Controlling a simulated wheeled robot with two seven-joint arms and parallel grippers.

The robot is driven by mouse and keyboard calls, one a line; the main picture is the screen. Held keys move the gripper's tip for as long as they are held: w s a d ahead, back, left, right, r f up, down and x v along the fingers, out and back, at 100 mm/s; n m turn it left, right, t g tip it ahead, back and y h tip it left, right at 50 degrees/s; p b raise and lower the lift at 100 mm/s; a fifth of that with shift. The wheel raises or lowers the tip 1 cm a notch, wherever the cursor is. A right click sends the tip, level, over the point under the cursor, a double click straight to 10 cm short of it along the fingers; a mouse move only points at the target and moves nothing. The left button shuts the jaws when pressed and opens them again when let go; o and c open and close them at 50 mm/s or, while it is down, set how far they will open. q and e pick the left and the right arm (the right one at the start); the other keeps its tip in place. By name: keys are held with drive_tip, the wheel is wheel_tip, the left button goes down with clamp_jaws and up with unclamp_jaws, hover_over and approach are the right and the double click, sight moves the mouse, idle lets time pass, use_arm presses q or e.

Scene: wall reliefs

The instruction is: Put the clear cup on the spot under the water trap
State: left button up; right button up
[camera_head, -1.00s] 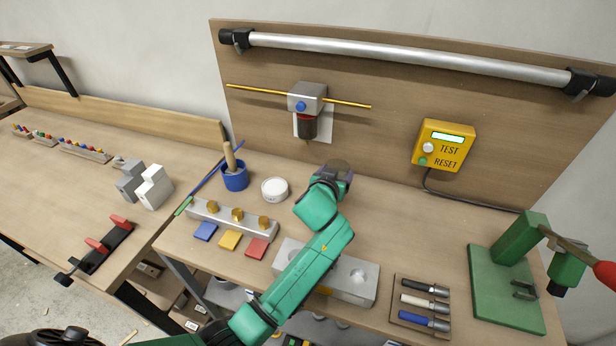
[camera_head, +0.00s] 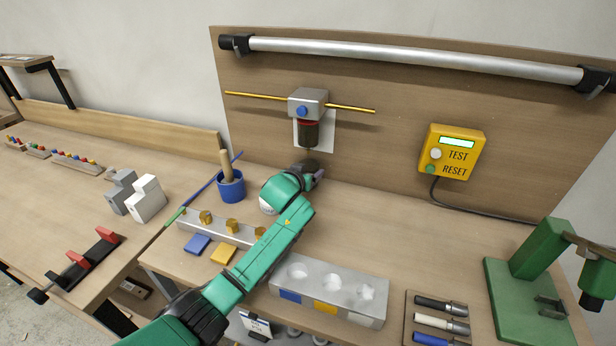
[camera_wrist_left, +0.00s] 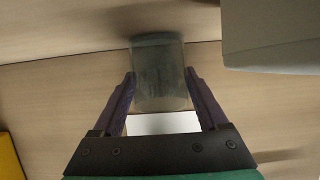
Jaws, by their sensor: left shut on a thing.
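The clear cup (camera_wrist_left: 160,75) is between the purple fingers of my left gripper (camera_wrist_left: 163,98), which is shut on it. In the head view the cup shows as a dark round shape (camera_head: 306,165), partly hidden by my left gripper (camera_head: 311,177). The water trap (camera_head: 307,104), a grey block with a blue knob and a dark bowl, is mounted on the back panel. The cup appears just below the bowl; I cannot tell whether it touches the table. The spot is not identifiable in the head view. My right gripper is not in view.
A blue pot with a pestle (camera_head: 231,186) stands left of my gripper. A white round container (camera_head: 267,208) is mostly behind my arm. A grey block with holes (camera_head: 330,288) is in front.

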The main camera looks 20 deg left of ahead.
use_arm(q)
drive_tip(key=shift+r, duration=0.15)
drive_tip(key=shift+f, duration=0.2)
drive_tip(key=o, duration=1.4)
drive_tip(key=shift+f, duration=0.1)
drive_tip(key=shift+s+r, duration=0.1)
drive_tip(key=shift+r, duration=0.35)
drive_tip(key=v, duration=0.7)
drive_tip(key=shift+s, duration=0.15)
